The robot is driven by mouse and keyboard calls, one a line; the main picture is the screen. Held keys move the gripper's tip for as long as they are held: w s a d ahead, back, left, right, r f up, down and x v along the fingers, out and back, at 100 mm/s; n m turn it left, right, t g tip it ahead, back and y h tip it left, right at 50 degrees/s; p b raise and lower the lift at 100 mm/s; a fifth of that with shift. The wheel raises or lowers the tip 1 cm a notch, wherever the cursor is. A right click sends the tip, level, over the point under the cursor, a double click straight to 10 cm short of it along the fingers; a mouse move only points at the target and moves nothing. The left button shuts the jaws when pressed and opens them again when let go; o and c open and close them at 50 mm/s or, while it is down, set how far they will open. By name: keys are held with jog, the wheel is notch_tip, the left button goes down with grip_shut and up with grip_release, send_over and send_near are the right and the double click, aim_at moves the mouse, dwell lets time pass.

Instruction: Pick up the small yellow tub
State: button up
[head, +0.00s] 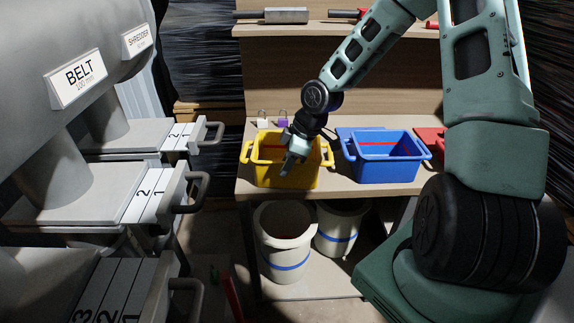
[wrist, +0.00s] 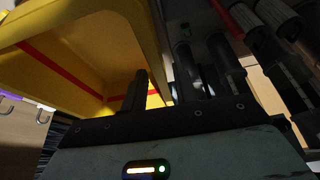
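The small yellow tub (head: 284,178) stands upright on the wooden bench, left of a blue tub, with a loop handle at each side. A red stripe shows inside it. My gripper (head: 287,168) is over the tub's front part in the head view and hides some of its rim and inside. In the wrist view the yellow tub (wrist: 92,45) fills the upper left, close to the fingers. My gripper (wrist: 161,88) has its dark fingers apart there, with a yellow wall edge showing between them. I cannot tell whether either finger touches it.
The blue tub (head: 384,167) stands close on the right, with a red tub (head: 431,141) beyond it. Two small padlock-like items (head: 283,118) are behind the yellow tub. White buckets (head: 284,245) stand under the bench. Grey drawers (head: 150,190) with handles stick out at left.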

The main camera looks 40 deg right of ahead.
jog(key=shift+x, duration=1.35)
grip_shut()
jog(key=shift+r, duration=0.1)
